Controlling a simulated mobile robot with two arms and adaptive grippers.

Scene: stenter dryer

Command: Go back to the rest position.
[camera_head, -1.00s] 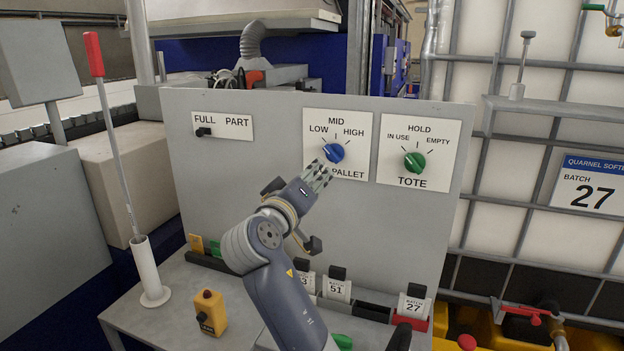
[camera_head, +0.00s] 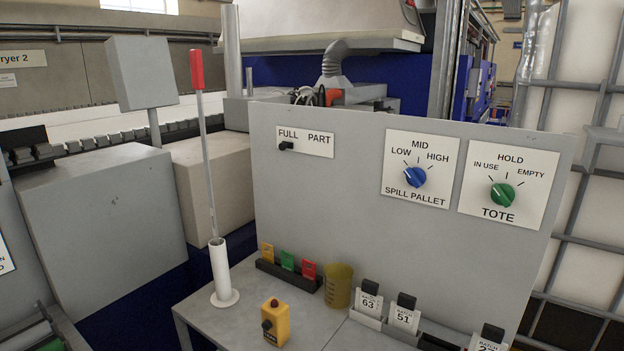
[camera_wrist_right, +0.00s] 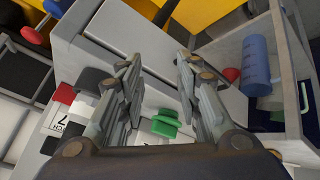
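My right gripper (camera_wrist_right: 157,70) shows in the right wrist view with its two fingers apart and nothing between the fingertips. Behind the fingers is a grey work surface with a green object (camera_wrist_right: 166,124) on it. My arms and grippers are out of the head view. My left gripper is not in view. The panel (camera_head: 340,190) stands clear of any arm, with the blue spill pallet knob (camera_head: 415,177) and the green tote knob (camera_head: 503,194) uncovered.
On the bench (camera_head: 230,320) stand a yellow control box (camera_head: 276,322), an amber cup (camera_head: 339,286), coloured cards (camera_head: 287,260) and batch tags (camera_head: 404,318). A red-handled rod (camera_head: 206,150) stands in a white holder (camera_head: 220,270). A blue cylinder (camera_wrist_right: 257,65) sits in a grey compartment in the wrist view.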

